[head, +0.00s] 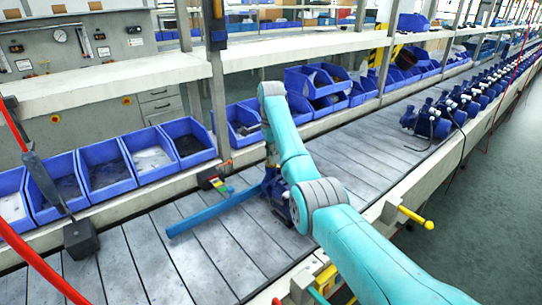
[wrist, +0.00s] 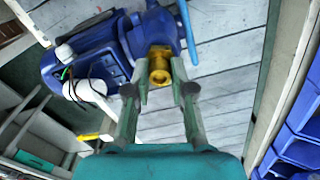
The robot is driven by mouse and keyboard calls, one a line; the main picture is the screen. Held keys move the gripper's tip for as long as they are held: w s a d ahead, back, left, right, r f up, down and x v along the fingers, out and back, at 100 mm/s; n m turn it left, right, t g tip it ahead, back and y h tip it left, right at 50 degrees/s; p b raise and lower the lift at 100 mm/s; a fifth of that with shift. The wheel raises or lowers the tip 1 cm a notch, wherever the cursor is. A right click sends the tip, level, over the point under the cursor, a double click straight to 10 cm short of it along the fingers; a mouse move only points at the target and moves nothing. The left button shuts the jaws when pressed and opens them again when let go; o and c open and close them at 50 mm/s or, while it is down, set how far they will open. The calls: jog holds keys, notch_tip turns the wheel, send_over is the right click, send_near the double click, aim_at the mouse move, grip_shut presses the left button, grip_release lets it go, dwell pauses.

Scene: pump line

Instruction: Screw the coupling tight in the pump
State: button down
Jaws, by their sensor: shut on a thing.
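The blue pump (wrist: 92,58) lies at the upper left in the wrist view, with its motor body and white end fittings showing. A brass coupling (wrist: 160,68) stands at the pump's port, in line with it. My gripper (wrist: 159,76) has its two fingers on either side of the coupling and is shut on it. How deep the thread sits cannot be told. In the head view the pump (head: 277,192) stands on the line, partly hidden behind my arm. The gripper and coupling are mostly hidden there.
A long blue bar (head: 215,208) lies across the slatted line beside the pump. Blue bins (head: 108,172) stand along the left shelf. More pumps (head: 432,120) wait further down the line. A yellow-tipped handle (head: 415,217) sticks out at the right edge.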

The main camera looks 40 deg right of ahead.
jog(key=shift+f, duration=0.15)
jog(key=shift+m, duration=1.7)
jog(key=c, duration=1.1)
grip_release()
jog(key=shift+n, duration=1.7)
